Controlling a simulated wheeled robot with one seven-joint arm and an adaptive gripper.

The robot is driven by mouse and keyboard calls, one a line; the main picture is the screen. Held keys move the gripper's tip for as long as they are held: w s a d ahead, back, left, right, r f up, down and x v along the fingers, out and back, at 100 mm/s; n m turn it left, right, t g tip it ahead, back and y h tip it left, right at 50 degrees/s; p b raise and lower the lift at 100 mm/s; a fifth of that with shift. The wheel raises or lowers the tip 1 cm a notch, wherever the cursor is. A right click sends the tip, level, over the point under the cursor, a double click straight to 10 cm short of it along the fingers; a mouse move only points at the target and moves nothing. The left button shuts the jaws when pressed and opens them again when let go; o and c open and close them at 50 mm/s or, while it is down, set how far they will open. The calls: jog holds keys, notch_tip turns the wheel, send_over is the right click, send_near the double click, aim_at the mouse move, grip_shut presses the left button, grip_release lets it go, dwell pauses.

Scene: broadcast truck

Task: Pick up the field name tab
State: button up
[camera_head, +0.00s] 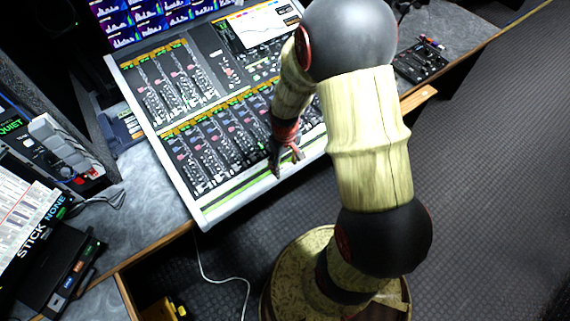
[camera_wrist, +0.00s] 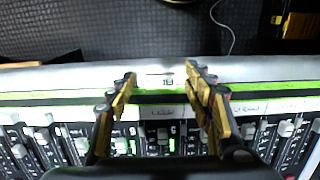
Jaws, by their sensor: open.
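A small pale tab with dark marks (camera_wrist: 168,80), which looks like the field name tab, lies on the silver front edge of the mixing console, just above a green strip in the wrist view. My gripper (camera_wrist: 161,74) is open, with one gold-and-black finger on each side of the tab. I cannot tell whether the fingers touch the console. In the head view my gripper (camera_head: 286,157) points down over the front right part of the console (camera_head: 205,211). The tab cannot be made out there.
Rows of faders (camera_wrist: 160,138) lie close below my fingers in the wrist view. White label strips run above them. In the head view a screen (camera_head: 125,20) stands behind the console. A black device (camera_head: 421,62) sits to the right. A white cable (camera_head: 222,279) hangs below the desk edge.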

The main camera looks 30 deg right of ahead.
aim_at(285, 168)
notch_tip(285, 168, up, 12)
dwell(0.7)
jog(key=shift+c, duration=0.2)
